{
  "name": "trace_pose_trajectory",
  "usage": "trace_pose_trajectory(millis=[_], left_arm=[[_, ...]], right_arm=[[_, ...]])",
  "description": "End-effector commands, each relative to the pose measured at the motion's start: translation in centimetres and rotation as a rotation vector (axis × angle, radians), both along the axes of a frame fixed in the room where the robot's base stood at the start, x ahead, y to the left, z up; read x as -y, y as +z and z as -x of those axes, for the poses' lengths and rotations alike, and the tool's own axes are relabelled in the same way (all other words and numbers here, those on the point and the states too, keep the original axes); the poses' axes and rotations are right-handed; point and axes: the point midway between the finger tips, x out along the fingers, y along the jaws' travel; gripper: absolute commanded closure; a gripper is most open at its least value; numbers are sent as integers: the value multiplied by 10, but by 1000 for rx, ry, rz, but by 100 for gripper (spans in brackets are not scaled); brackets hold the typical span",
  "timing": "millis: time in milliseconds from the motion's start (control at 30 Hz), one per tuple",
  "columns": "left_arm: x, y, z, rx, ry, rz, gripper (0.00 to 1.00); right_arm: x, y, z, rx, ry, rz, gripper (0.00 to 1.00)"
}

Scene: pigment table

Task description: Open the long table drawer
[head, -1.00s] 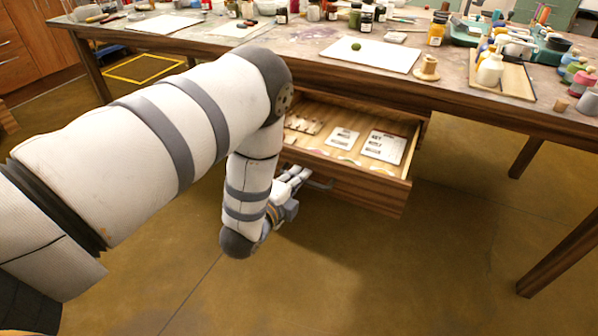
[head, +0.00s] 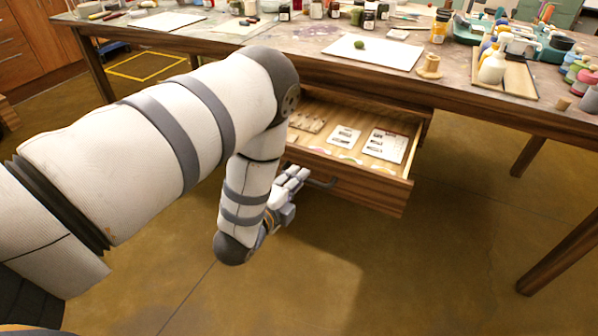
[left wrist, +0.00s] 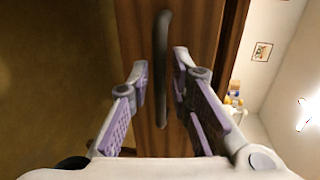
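The long wooden drawer (head: 370,189) stands pulled out from under the table, its inside showing. Its dark bar handle (head: 322,184) is on the front face, partly hidden by my left gripper (head: 298,178). In the left wrist view the handle (left wrist: 161,60) runs lengthwise in front of the wooden drawer front (left wrist: 200,30). My left gripper (left wrist: 160,68) is open there, one finger on each side of the handle in the picture. The fingers are apart from each other, and I see no grip on the bar. My right gripper is not in view.
Inside the drawer lie white printed cards (head: 385,146) and small items. The table (head: 300,38) above carries a white sheet (head: 372,52), jars, bottles and a wooden tray (head: 510,80). The floor (head: 420,270) before the drawer is clear.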

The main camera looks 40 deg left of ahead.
Motion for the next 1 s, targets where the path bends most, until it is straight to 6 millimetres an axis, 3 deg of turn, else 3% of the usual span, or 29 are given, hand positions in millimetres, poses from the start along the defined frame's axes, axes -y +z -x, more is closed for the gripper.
trace_pose_trajectory(millis=[100, 300, 767, 867, 967, 1000], left_arm=[[7, 4, 26, -5, -1, 1, 81], [12, 11, 51, -1, -1, 0, 81], [13, 8, 55, -11, 2, 13, 81], [20, -26, 78, -132, 41, 144, 81], [37, -88, 139, -381, 169, 401, 81], [45, -111, 171, -490, 248, 506, 81]], right_arm=[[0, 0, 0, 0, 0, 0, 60], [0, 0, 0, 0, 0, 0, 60], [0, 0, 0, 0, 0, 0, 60], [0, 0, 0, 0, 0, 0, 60], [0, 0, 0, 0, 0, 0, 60], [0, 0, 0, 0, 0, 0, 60]])
